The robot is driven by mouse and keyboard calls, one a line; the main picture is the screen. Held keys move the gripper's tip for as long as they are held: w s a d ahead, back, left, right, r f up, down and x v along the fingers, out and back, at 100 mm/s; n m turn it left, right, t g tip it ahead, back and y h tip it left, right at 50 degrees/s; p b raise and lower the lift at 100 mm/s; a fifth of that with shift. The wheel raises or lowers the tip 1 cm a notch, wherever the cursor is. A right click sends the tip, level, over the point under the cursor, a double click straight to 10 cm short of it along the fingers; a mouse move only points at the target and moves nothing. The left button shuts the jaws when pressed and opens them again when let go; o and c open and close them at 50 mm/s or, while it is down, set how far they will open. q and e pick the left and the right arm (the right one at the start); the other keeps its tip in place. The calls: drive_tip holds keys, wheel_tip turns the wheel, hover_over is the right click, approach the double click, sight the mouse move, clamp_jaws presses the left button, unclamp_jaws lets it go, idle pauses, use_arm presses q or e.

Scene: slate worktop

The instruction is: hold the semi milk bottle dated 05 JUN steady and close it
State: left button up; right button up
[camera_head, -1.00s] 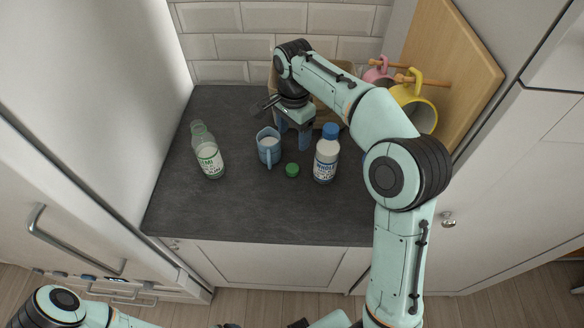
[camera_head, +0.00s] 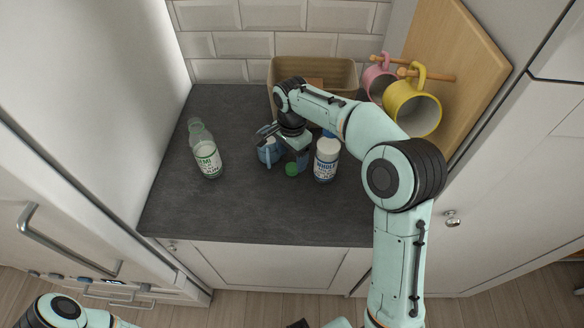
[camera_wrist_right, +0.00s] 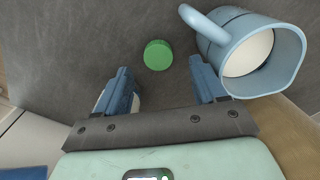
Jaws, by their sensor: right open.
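The semi milk bottle (camera_head: 207,158) stands at the left of the worktop, with a green-lettered label. Its neck shows no cap, and its date is too small to read. A green cap (camera_head: 291,169) lies on the worktop to the right of the bottle; it also shows in the right wrist view (camera_wrist_right: 158,55). My right gripper (camera_head: 290,159) is open and empty above and just behind the cap. In the wrist view the cap lies ahead, between the lines of the two fingers (camera_wrist_right: 163,80).
A blue jug of milk (camera_wrist_right: 250,50) stands close beside the right gripper. A blue-capped whole milk bottle (camera_head: 326,160) stands on the gripper's other side. A tan bin (camera_head: 345,72) is at the back; pink (camera_head: 378,84) and yellow (camera_head: 412,105) mugs hang right. The front worktop is clear.

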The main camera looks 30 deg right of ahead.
sight(291, 168)
drive_tip(key=f, duration=0.3)
drive_tip(key=shift+s+a+f, duration=0.15)
drive_tip(key=shift+a+f, duration=0.05)
drive_tip(key=shift+f, duration=0.2)
drive_tip(key=c, duration=1.1)
